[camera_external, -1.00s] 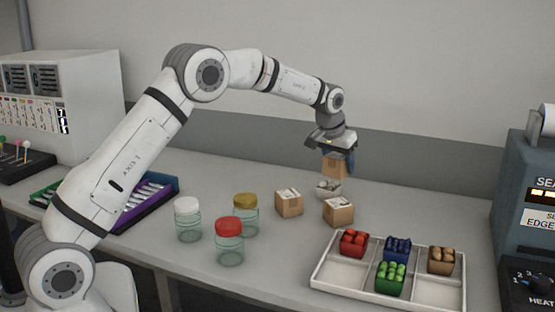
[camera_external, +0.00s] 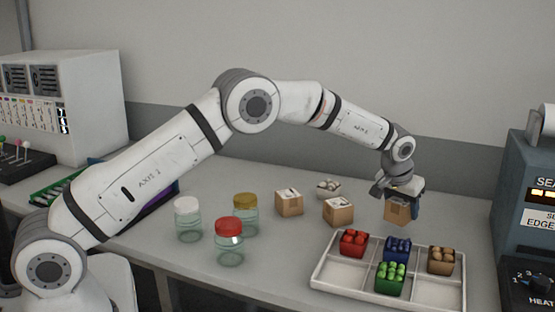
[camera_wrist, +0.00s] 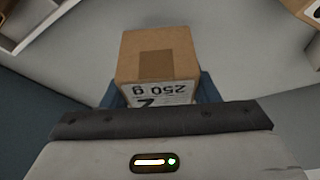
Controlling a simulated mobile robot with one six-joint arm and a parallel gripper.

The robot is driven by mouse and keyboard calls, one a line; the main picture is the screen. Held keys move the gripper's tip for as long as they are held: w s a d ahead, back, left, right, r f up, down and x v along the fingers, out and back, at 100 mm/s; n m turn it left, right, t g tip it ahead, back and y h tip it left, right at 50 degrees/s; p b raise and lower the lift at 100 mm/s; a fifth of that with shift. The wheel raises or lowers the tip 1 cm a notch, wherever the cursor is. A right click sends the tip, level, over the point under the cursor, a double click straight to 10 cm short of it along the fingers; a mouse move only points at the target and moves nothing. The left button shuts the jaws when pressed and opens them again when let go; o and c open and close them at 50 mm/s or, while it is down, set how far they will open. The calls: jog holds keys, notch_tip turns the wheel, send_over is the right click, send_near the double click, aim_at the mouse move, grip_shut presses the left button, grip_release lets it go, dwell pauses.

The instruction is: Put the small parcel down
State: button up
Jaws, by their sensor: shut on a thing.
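My gripper (camera_external: 399,196) is shut on a small brown cardboard parcel (camera_external: 397,213), to the right of the other parcels and behind the compartment tray. The external view does not show clearly whether the parcel touches the table. In the wrist view the parcel (camera_wrist: 158,55) sits between the blue fingers of my gripper (camera_wrist: 160,92).
Two other parcels, one (camera_external: 289,202) left and one (camera_external: 338,211) nearer, stand on the table (camera_external: 290,255). A tray (camera_external: 335,289) holds coloured boxes in front. Three lidded jars (camera_external: 229,242) stand left. A blue-grey sealing machine (camera_external: 525,200) is at right.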

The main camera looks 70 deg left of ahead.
aim_at(399, 219)
notch_tip(399, 219, down, 3)
jog(key=shift+f+p, duration=0.1)
jog(key=shift+p, duration=0.3)
jog(key=shift+f, duration=0.2)
jog(key=shift+f, duration=0.1)
jog(key=shift+f+b, duration=0.15)
jog(key=shift+b, duration=0.15)
jog(key=o, duration=1.1)
